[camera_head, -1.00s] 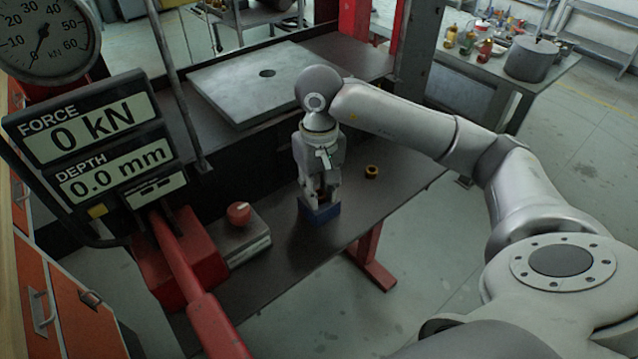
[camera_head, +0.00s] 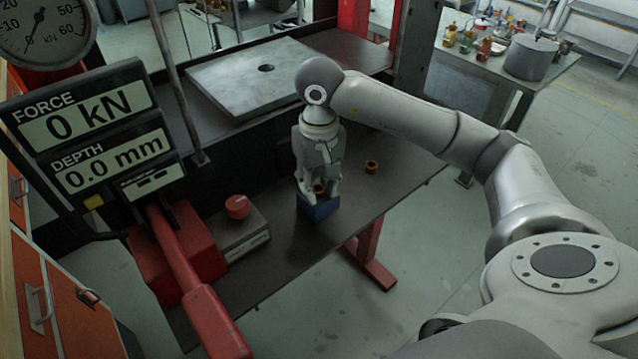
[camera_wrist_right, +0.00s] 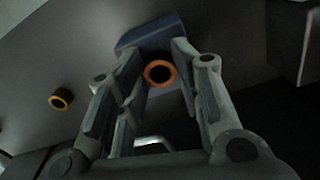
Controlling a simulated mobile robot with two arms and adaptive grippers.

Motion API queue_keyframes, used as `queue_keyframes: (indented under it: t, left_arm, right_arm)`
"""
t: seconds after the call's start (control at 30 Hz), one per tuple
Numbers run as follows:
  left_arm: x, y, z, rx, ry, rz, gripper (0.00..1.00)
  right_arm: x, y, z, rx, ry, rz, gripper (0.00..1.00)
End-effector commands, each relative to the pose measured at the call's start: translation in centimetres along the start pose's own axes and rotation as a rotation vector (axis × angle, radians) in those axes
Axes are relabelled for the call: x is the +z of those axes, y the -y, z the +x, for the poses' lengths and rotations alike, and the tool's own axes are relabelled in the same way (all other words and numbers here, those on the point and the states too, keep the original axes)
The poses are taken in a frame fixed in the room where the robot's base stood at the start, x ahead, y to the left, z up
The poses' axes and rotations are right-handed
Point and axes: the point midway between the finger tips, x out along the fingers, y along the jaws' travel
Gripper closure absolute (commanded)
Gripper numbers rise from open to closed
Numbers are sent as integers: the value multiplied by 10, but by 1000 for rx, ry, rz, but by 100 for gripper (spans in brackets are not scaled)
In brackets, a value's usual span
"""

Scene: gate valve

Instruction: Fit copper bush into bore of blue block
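The blue block (camera_head: 318,207) stands on the dark bench top and also shows in the right wrist view (camera_wrist_right: 150,42). A copper bush (camera_head: 320,188) is at the top of the block, partly hidden by the fingers. In the right wrist view it is a bright ring (camera_wrist_right: 159,61) with a dark hole; how deep it sits in the bore I cannot tell. My right gripper (camera_head: 319,184) points down over the block, its fingers on either side of the bush. In the wrist view the fingers look apart, with a narrow gap beside the ring. My left gripper is out of view.
A second copper-coloured ring (camera_head: 371,167) lies on the bench right of the block. A grey box with a red knob (camera_head: 237,206) and a red lever (camera_head: 180,255) are to the left. The display (camera_head: 95,130) reads 0 kN and 0.0 mm. A steel plate (camera_head: 225,85) lies behind.

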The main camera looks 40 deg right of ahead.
Motion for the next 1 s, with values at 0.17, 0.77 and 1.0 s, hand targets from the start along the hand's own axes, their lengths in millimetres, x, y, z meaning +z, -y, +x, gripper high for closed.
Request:
queue_keyframes:
  t: [0.17, 0.77, 1.0]
  left_arm:
    - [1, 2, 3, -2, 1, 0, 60]
    - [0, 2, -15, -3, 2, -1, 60]
    - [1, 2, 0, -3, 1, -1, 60]
  right_arm:
    - [8, 3, 15, 1, 33, -9, 55]
    - [8, 2, -1, 4, 33, -11, 55]
    - [3, 2, -42, 3, 18, -9, 55]
